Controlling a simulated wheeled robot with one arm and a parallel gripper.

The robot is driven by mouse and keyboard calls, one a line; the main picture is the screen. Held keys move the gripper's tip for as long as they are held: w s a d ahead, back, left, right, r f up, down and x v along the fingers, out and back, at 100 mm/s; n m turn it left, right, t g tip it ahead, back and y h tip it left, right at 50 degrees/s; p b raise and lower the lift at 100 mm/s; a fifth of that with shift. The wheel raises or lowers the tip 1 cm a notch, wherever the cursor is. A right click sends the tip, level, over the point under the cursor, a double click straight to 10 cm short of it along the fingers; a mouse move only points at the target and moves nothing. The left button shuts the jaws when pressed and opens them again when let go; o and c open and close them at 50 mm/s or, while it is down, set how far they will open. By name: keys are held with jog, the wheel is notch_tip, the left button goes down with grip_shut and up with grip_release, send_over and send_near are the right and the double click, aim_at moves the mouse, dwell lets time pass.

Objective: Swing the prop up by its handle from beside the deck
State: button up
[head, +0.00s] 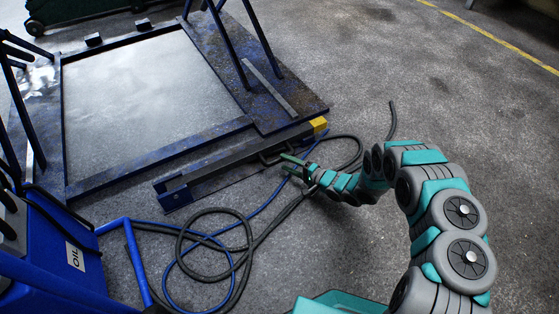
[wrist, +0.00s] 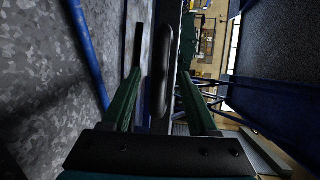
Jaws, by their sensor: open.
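The prop (head: 225,168) is a long dark blue bar with a yellow end. It lies low on the floor along the near side of the blue deck frame (head: 160,160). Its handle (head: 268,158) is a dark loop near the yellow end. My gripper (head: 287,160) is at that handle, with green fingers. In the wrist view the handle (wrist: 161,70) is a rounded dark bar between the spread fingers of my gripper (wrist: 159,78). The fingers are open on either side of it; I cannot tell how deep it sits between them.
Black and blue hoses (head: 232,238) coil on the floor in front of the prop and run close to my gripper. A blue unit marked OIL (head: 62,255) stands at the lower left. Blue posts (head: 255,40) rise from the deck. The floor to the right is clear.

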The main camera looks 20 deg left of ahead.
aim_at(279, 160)
jog(key=x, duration=0.4)
jog(key=shift+c, duration=0.2)
grip_shut()
dwell(1.2)
